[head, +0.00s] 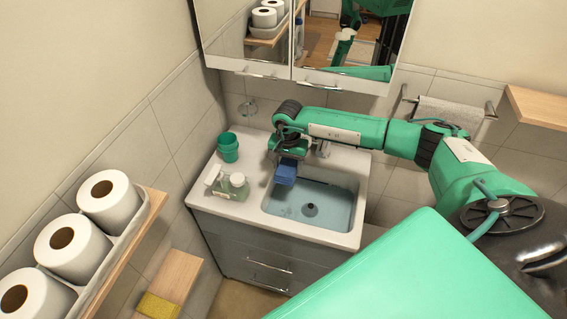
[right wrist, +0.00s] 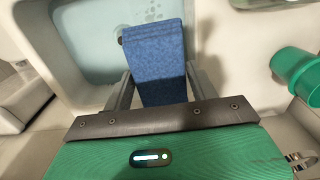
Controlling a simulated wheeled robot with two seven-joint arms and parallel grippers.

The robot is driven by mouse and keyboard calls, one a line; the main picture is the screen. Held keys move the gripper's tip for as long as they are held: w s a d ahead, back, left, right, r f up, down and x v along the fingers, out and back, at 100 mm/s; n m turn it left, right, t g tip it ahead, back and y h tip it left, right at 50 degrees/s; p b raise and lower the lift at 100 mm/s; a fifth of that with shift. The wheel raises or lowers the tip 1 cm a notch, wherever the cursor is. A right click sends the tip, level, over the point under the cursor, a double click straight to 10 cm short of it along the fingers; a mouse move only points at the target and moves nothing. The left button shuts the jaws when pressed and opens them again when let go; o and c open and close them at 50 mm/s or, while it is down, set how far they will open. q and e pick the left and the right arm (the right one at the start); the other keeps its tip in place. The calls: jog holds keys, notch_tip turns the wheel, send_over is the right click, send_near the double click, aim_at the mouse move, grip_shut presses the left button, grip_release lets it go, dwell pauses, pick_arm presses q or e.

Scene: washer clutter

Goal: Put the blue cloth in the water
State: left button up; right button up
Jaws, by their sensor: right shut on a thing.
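The blue cloth (head: 286,172) is a folded piece held in my right gripper (head: 287,158). The gripper is shut on it, over the left back part of the sink basin. In the right wrist view the cloth (right wrist: 155,60) sticks out from between the two fingers (right wrist: 155,90) toward the basin. The basin holds pale blue water (head: 325,200), with a dark drain in the middle; the water also shows in the right wrist view (right wrist: 85,45). The cloth appears above the water; its lower edge's exact height is hard to tell. My left gripper is not in view.
A green cup (head: 228,147) and soap bottles (head: 238,185) stand on the counter (head: 256,158) left of the basin. A mirror cabinet (head: 300,45) hangs above. A shelf with toilet rolls (head: 110,199) and a yellow sponge (head: 157,306) are at the left.

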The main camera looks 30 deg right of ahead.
jog(key=shift+s, duration=0.35)
jog(key=shift+s+f, duration=0.15)
jog(key=shift+f, duration=0.1)
jog(key=f+b, duration=0.3)
jog(key=f, duration=0.2)
jog(key=f+b, duration=0.8)
jog(key=f, duration=0.1)
jog(key=shift+w+f, duration=0.25)
jog(key=shift+f, duration=0.05)
jog(key=o, duration=1)
jog(key=shift+c, duration=0.2)
